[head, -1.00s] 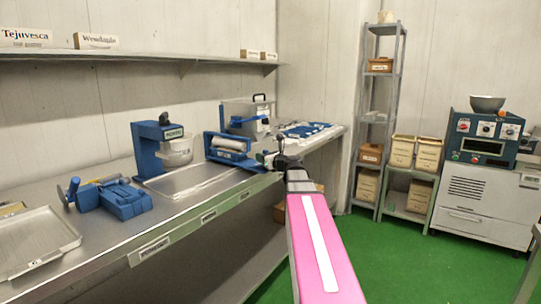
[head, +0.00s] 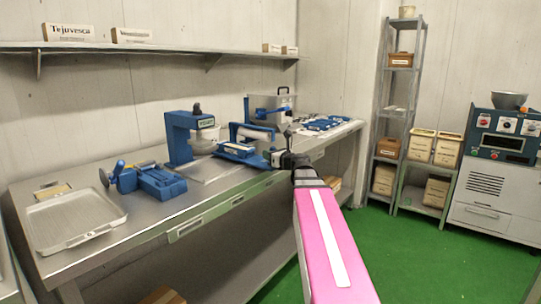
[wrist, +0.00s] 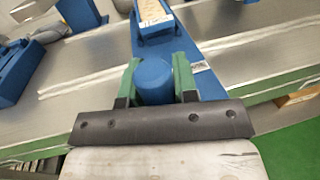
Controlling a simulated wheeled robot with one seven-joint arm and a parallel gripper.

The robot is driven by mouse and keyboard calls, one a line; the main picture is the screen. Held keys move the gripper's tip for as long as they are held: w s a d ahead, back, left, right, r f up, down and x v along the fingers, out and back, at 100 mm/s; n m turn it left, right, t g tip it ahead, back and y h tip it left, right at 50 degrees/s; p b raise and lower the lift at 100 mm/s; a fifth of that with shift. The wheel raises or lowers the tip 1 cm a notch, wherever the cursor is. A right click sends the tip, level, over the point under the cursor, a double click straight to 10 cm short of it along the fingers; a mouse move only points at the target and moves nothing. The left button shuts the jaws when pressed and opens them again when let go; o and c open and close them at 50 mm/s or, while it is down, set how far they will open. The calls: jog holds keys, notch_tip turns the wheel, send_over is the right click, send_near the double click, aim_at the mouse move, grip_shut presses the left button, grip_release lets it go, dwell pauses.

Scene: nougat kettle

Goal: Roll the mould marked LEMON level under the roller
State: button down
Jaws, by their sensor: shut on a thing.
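The roller (head: 251,134) is a pale cylinder in a blue frame on the steel bench in the head view. A blue carriage (head: 238,150) lies at its front side. My gripper (head: 287,159) is at the carriage's near right end. In the wrist view, its green fingers (wrist: 155,85) are shut on a round blue knob (wrist: 153,80) at the end of a blue bed. A mould (wrist: 152,11) with a pale filling sits farther along the bed, at the top edge and partly cut off. I cannot read LEMON on any mould.
A blue press (head: 184,138) with a bowl stands left of the roller. Blue moulds (head: 325,123) lie on the bench to the right. A blue tool (head: 152,182) and a metal tray (head: 75,220) are at the left. The green floor in front of the shelves is clear.

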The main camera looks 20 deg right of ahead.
jog(key=c, duration=0.9)
grip_release()
jog(key=v, duration=1.1)
